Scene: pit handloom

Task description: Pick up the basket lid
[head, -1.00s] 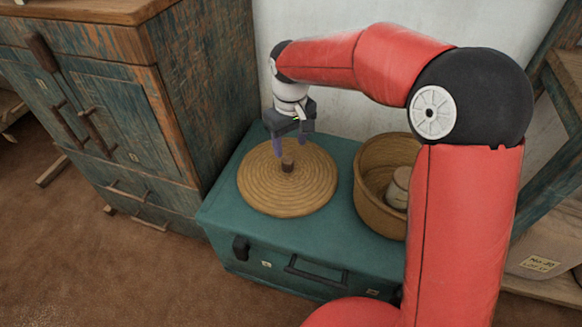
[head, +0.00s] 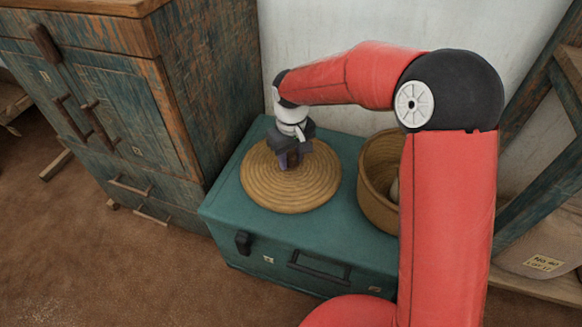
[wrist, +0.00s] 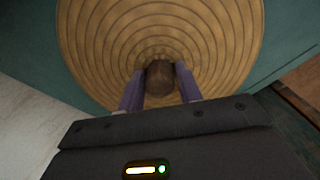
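The basket lid (head: 285,197) is a round, coiled, straw-coloured disc with a dark wooden knob at its centre. It lies flat on a teal chest (head: 225,212). My gripper (head: 291,161) points down over the middle of the lid. In the wrist view the lid (wrist: 100,40) fills the upper part, and the two purple fingers of my gripper (wrist: 160,78) stand on either side of the knob (wrist: 161,77). A slim gap seems to show beside the knob, so the fingers look open around it. In the head view the gripper mostly hides the knob.
A round woven basket (head: 378,190) stands open on the chest to the right of the lid, partly hidden by my arm. A worn wooden cabinet (head: 130,110) stands close on the left. A white wall (head: 345,30) is behind. Brown floor lies in front.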

